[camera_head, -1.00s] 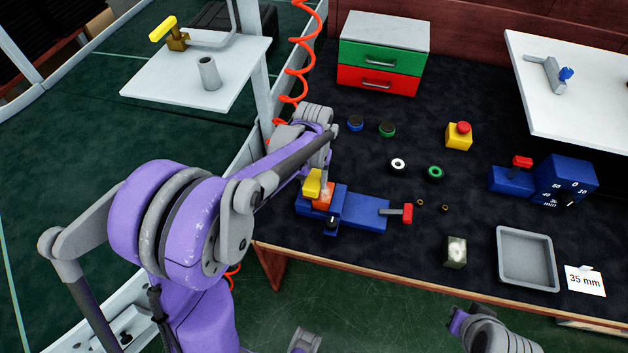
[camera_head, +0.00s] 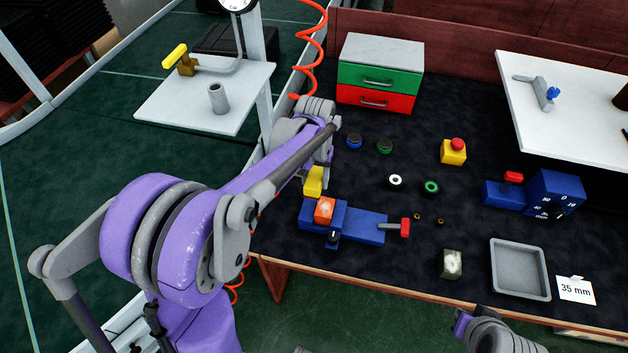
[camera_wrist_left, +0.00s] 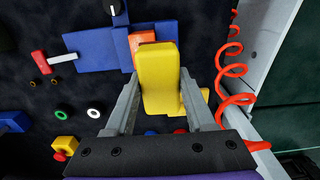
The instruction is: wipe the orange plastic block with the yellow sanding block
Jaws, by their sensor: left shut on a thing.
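The yellow sanding block (camera_head: 314,182) is held by my left gripper (camera_head: 319,178). In the left wrist view the sanding block (camera_wrist_left: 159,80) sits between the two grey fingers. The orange plastic block (camera_head: 324,211) sits in the blue vise (camera_head: 362,226), with pale specks on its top. The sanding block is behind the orange block in the head view, apart from it. In the left wrist view the orange block (camera_wrist_left: 141,37) is partly hidden by the sanding block. Part of my right arm shows at the bottom right, but its fingers do not.
The vise has a red-tipped handle (camera_head: 405,227). A green and red drawer unit (camera_head: 380,75) stands behind. Several rings, a yellow box with red button (camera_head: 454,151) and a grey tray (camera_head: 519,268) lie to the right. A red coiled hose (camera_head: 305,50) hangs at left.

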